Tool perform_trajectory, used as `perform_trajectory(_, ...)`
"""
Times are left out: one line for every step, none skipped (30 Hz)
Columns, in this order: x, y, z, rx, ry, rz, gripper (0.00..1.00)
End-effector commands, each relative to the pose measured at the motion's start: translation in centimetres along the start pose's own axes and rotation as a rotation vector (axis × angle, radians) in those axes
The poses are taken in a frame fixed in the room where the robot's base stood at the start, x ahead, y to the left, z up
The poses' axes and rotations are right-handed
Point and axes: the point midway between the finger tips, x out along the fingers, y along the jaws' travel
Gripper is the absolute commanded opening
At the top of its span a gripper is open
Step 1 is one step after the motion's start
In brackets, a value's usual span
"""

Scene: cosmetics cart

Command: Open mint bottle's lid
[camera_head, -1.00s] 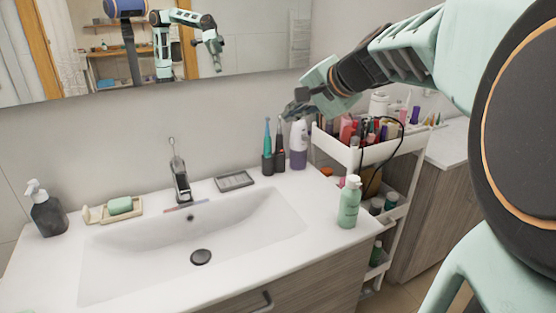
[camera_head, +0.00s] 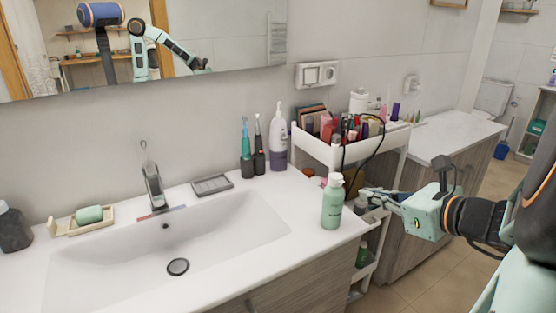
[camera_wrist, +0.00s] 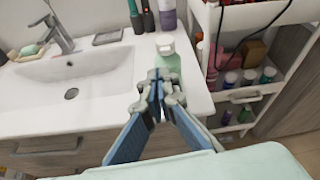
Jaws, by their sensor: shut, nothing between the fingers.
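Whether the fingertips touch the bottle I cannot tell.
A white cart (camera_head: 316,150) full of cosmetics stands right behind the counter's end, with a dark cable over it. A white-and-purple bottle (camera_head: 278,140) and toothbrushes (camera_head: 246,160) stand by the wall. The sink (camera_head: 215,235) is left of the bottle.

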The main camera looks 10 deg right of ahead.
Motion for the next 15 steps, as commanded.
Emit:
perform_trajectory(-0.4,-0.1,-0.6,0.049,-0.011,-0.016,0.0)
perform_trajectory(-0.5,-0.2,-0.7,0.073,-0.019,-0.023,0.0)
perform_trajectory(-0.7,-0.2,-0.8,0.098,-0.025,-0.03,0.0)
perform_trajectory(-0.7,-0.3,-0.9,0.112,-0.03,-0.034,0.0)
perform_trajectory(-0.8,-0.3,-0.9,0.123,-0.033,-0.038,0.0)
perform_trajectory(-0.7,-0.3,-1.0,0.132,-0.037,-0.04,0.0)
perform_trajectory(-0.6,-0.3,-1.0,0.136,-0.038,-0.04,0.0)
perform_trajectory(-0.3,-0.3,-1.0,0.137,-0.038,-0.04,0.0)
perform_trajectory(0.1,-0.3,-1.0,0.137,-0.038,-0.039,0.0)
perform_trajectory(0.5,-0.3,-0.9,0.137,-0.038,-0.038,0.0)
perform_trajectory(0.9,-0.3,-0.9,0.136,-0.038,-0.037,0.0)
perform_trajectory(1.6,-0.3,-1.0,0.136,-0.037,-0.036,0.0)
perform_trajectory(2.2,-0.3,-1.0,0.136,-0.036,-0.036,0.0)
perform_trajectory(2.7,-0.4,-0.9,0.136,-0.037,-0.036,0.0)
perform_trajectory(3.5,-0.4,-0.9,0.134,-0.036,-0.036,0.0)
